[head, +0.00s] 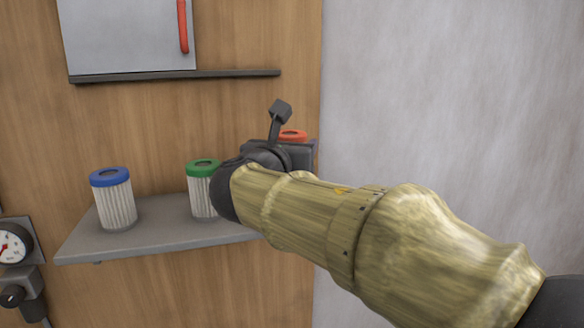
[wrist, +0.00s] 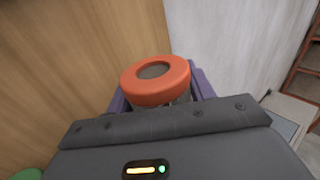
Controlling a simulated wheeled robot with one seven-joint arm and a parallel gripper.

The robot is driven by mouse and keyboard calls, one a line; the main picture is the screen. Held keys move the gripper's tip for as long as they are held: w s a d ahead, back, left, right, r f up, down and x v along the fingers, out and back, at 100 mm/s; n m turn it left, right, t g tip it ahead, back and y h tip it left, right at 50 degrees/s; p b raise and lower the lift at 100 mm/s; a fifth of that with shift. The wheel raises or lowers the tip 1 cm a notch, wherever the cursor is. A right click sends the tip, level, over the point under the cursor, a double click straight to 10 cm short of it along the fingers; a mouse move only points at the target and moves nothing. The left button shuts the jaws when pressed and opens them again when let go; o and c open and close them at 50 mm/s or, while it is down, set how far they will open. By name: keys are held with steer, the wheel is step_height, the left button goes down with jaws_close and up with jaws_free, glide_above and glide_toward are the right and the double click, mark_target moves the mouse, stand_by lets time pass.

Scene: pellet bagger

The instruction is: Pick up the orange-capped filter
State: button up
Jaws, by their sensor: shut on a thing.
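The orange-capped filter (wrist: 146,92) shows in the wrist view as an orange ring cap with a dark round centre, just beyond the gripper body. My gripper (wrist: 158,97) has a purple finger on each side of the filter below the cap and is shut on it. In the head view only the orange cap (head: 293,136) shows, behind my gripper (head: 300,152); the filter's body is hidden there. I cannot tell whether the filter's base touches the shelf.
A grey shelf (head: 150,238) on the wooden panel holds a blue-capped filter (head: 115,200) at left and a green-capped filter (head: 201,190) close to my gripper. A dark ledge (head: 175,76) runs above. A gauge (head: 13,243) sits at lower left. A pale wall (head: 450,90) is at right.

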step_height(320, 180, up, 6)
steer(key=shift+s+a+f+b, duration=0.1)
steer(key=shift+s+f+b, duration=0.05)
steer(key=shift+b, duration=0.15)
steer(key=shift+w, duration=0.2)
stand_by(0.4)
